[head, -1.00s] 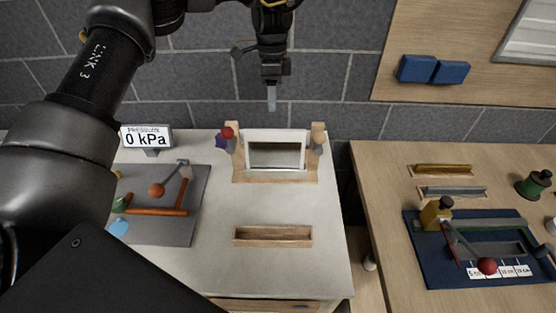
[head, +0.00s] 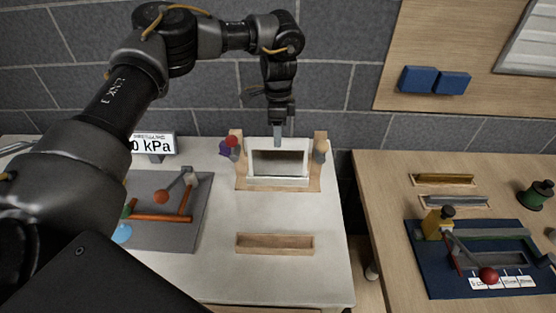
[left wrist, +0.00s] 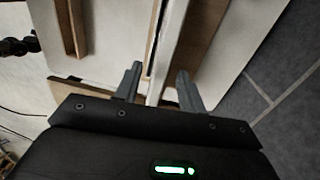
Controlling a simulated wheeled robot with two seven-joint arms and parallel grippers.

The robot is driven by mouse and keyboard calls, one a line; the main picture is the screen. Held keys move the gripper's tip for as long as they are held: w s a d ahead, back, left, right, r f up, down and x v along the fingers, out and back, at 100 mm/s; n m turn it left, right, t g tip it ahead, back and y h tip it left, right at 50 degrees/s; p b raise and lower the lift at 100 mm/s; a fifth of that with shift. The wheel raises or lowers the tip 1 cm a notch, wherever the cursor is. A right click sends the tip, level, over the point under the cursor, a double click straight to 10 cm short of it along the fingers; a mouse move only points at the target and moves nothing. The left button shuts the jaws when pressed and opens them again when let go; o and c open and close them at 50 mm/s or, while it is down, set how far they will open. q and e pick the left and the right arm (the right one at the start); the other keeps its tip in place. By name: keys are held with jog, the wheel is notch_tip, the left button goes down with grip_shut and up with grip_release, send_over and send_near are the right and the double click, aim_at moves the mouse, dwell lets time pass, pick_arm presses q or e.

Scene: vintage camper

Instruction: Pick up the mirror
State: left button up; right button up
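The mirror (head: 279,161) is a white-framed panel standing upright in a wooden stand (head: 242,170) on the white counter. My left gripper (head: 277,132) points down at its top edge, near the middle, in the head view. In the left wrist view the two fingers of my left gripper (left wrist: 160,87) are spread apart, with the thin edge of the mirror (left wrist: 169,50) running between them. I see a gap on each side, so the fingers are not shut on it. My right gripper does not show in the head view.
A shallow wooden tray (head: 275,236) lies in front of the stand. A pressure sign (head: 152,145) and a grey board (head: 157,235) with a red-knobbed lever are to the left. A grey block wall stands close behind. A wooden table (head: 385,190) is to the right across a gap.

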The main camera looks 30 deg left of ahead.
aim_at(278, 161)
pick_arm(q)
jog(key=shift+s+f+p, duration=0.1)
jog(key=shift+f+p, duration=0.35)
jog(key=shift+f, duration=1.1)
jog(key=shift+d, duration=0.1)
grip_shut()
